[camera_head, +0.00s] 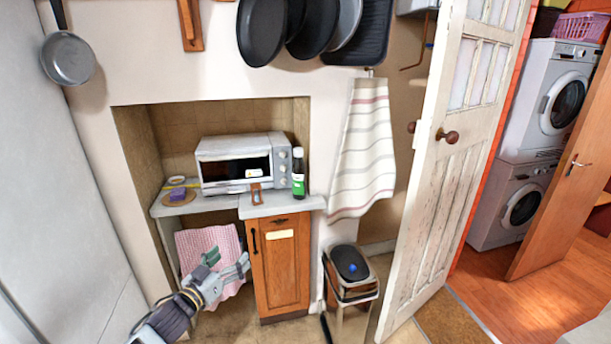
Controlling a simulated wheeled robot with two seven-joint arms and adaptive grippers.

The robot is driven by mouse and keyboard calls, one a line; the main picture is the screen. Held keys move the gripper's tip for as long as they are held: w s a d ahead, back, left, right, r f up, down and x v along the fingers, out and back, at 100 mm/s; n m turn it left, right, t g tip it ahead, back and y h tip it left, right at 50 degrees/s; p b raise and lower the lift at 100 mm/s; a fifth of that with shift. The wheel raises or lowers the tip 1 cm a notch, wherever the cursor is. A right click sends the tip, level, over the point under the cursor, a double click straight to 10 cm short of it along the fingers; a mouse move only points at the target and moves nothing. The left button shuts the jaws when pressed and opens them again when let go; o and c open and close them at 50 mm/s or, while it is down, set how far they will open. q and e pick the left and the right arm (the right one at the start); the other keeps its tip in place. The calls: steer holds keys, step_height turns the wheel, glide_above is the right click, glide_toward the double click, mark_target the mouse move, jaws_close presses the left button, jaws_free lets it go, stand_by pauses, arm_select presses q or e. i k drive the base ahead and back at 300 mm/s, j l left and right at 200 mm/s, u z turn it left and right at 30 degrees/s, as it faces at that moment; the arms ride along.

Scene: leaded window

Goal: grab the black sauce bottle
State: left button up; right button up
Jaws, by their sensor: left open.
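A dark bottle with a green label and white cap (298,174) stands upright on the counter (283,202), at the right side of a toaster oven; it is the only sauce-like bottle I see. My left gripper (229,262) is open and empty. My right gripper is not in view.
The toaster oven (235,163) fills the counter's middle. A small brown-handled item (256,192) lies before it. A purple sponge (178,194) is at left. A striped towel (366,150) hangs right of the bottle, above a bin (350,265). A door (452,150) stands open.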

mark_target(299, 165)
steer(key=i+j+z, duration=0.25)
steer(key=i, duration=0.3)
steer(key=i+j+z, duration=0.3)
steer(key=i+j, duration=0.25)
